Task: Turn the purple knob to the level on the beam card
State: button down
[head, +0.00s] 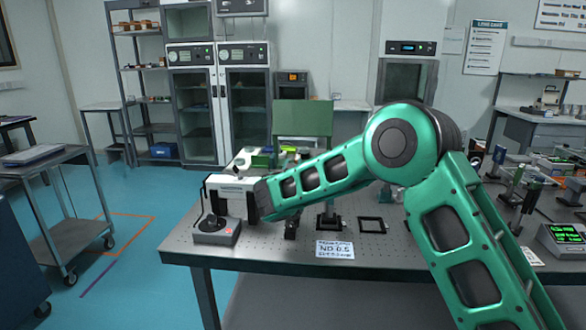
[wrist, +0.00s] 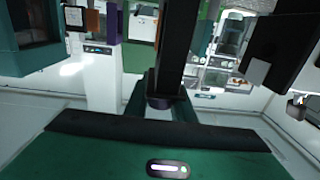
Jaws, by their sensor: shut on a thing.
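The beam card (head: 334,250) lies near the table's front edge in the head view. Its large middle line looks like "ND 0.5"; the smaller lines are too blurred to read. The purple knob (wrist: 158,102) shows as a small dark purple piece in the wrist view, between the fingertips of my gripper (wrist: 160,98). My gripper is shut on it. In the head view my arm reaches left to a white block above the table's left end. There the fingertips and knob cannot be made out, and the knob's setting is not readable.
A grey box with a red button (head: 228,232) sits at the left front corner of the optical table (head: 285,250). A screen unit (head: 563,240) is at the far right. A cart (head: 50,165) stands left.

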jog(key=shift+s+d+m+g+h, duration=0.1)
jog(key=shift+d+m+g+h, duration=0.25)
jog(key=shift+m+h, duration=0.9)
jog(key=shift+s+d+m+g+h, duration=0.1)
jog(key=shift+d+m+g+h, duration=0.35)
jog(key=shift+h, duration=1.3)
jog(key=shift+s+d+m+g+h, duration=0.1)
jog(key=shift+m+g+h, duration=0.3)
jog(key=shift+m+h, duration=1)
jog(key=shift+r, duration=0.1)
jog(key=c, duration=1.5)
grip_release()
jog(key=shift+h, duration=0.4)
jog(key=shift+d, duration=0.1)
jog(key=v, duration=1)
jog(key=shift+s+a, duration=0.2)
jog(key=shift+a, duration=0.05)
